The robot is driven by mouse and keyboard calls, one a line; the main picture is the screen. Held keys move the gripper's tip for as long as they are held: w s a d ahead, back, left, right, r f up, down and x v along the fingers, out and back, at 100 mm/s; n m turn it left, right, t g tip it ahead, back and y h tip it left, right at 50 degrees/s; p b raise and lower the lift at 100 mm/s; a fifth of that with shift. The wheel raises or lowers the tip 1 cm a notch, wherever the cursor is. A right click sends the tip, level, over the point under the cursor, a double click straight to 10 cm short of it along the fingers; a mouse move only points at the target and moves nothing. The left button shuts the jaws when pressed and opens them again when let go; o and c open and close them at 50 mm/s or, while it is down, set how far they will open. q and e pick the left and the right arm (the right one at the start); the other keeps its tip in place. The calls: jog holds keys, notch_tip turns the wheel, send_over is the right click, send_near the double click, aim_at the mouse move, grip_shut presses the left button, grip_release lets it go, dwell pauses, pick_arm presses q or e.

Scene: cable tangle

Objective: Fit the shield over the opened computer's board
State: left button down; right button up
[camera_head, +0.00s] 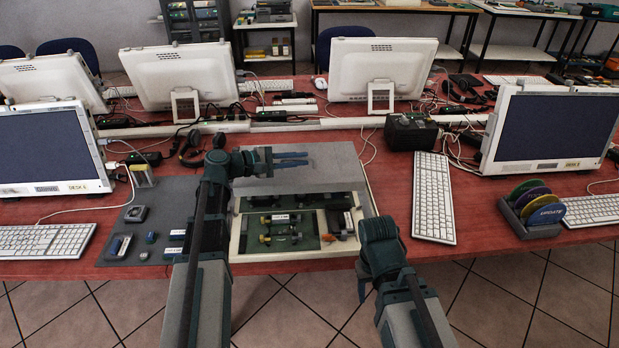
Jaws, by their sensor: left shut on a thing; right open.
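The opened computer (238,246) is a shallow light case on the red table, with a dark green board (292,240) showing in its front half. A flat grey sheet, which looks like the shield (325,176), covers the rear half of the case. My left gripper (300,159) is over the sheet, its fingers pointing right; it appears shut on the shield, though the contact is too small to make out. I cannot tell whether the sheet touches the case. My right gripper (362,290) is low in front of the table edge, mostly hidden by its wrist, open and empty.
A grey mat (110,238) with small parts lies left of the computer. A keyboard (434,198), a black box (410,132) and a disc rack (530,212) stand to the right. Monitors and loose cables fill the back.

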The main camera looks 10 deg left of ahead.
pick_arm(q)
jog(key=shift+w+a+r, duration=0.2)
jog(key=shift+w+a, duration=0.4)
jog(key=shift+w, duration=0.2)
jog(key=shift+f, duration=0.1)
notch_tip(320, 180, down, 8)
jog(key=b, duration=0.7)
jog(key=shift+r+b, duration=0.25)
jog(key=shift+b, duration=0.05)
jog(key=shift+f+b, duration=0.6)
dwell(0.5)
jog(key=c, duration=0.8)
grip_release()
jog(key=shift+a, duration=0.1)
